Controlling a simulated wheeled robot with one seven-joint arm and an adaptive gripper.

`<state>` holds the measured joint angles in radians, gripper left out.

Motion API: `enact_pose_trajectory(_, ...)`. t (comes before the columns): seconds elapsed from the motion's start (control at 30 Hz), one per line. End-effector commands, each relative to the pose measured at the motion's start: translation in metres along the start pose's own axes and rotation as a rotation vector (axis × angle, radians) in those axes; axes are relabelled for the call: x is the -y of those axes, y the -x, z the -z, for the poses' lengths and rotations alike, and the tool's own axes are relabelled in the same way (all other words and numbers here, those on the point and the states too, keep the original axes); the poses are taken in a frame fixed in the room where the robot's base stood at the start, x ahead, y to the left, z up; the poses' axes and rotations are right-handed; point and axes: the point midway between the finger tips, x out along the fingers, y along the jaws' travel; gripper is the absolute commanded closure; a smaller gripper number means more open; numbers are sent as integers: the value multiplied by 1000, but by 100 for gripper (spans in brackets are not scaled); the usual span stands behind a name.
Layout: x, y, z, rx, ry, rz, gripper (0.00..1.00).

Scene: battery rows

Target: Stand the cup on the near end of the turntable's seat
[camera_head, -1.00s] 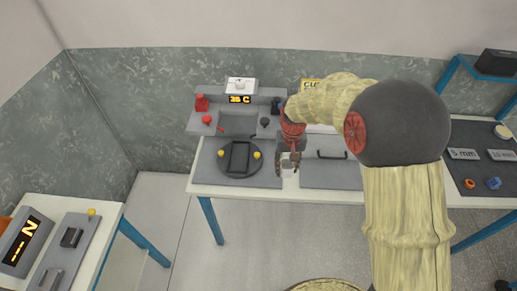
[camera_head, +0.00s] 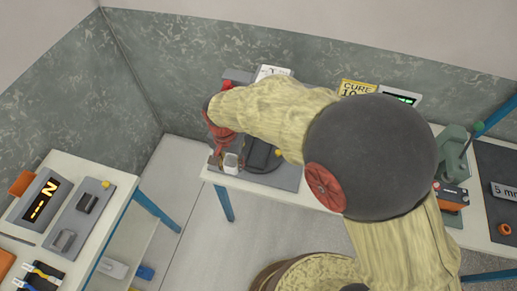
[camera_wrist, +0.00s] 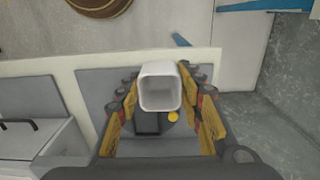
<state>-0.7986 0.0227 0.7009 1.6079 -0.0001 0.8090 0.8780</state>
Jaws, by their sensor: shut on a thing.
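My gripper (camera_head: 229,159) is shut on a white, square-mouthed cup (camera_wrist: 158,93). The cup sits between the yellow-padded fingers in the wrist view; it also shows in the head view (camera_head: 232,161). In the head view the cup appears at the left front of the dark round turntable (camera_head: 275,166), which my arm partly covers. In the wrist view the dark rectangular seat (camera_wrist: 146,124) lies beyond the cup, which hides part of it. I cannot tell the cup's height above the seat or whether they touch.
A yellow knob (camera_wrist: 173,116) is beside the seat. The turntable is on a grey panel (camera_head: 291,181) on a white bench. A yellow sign (camera_head: 355,92) and a green press-like device (camera_head: 452,150) are farther right. A side table with an orange-lettered display (camera_head: 43,201) stands at left.

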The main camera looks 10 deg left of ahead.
Motion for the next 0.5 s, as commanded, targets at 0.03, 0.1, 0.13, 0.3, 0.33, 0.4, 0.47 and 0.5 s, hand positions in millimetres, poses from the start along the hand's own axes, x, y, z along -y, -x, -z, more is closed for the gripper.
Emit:
enact_pose_trajectory(0.03,-5,-7,10,2,-4,-2,83)
enact_pose_trajectory(0.1,-10,-14,24,2,-5,-3,83)
enact_pose_trajectory(0.13,-13,-17,31,2,-6,-2,83)
enact_pose_trajectory(0.3,-26,-35,67,3,-6,-3,83)
enact_pose_trajectory(0.33,-28,-37,73,2,-5,-2,83)
enact_pose_trajectory(0.4,-32,-50,83,4,-4,-4,83)
enact_pose_trajectory(0.47,-34,-60,92,2,-2,-2,83)
enact_pose_trajectory(0.5,-36,-67,97,3,-3,-3,83)
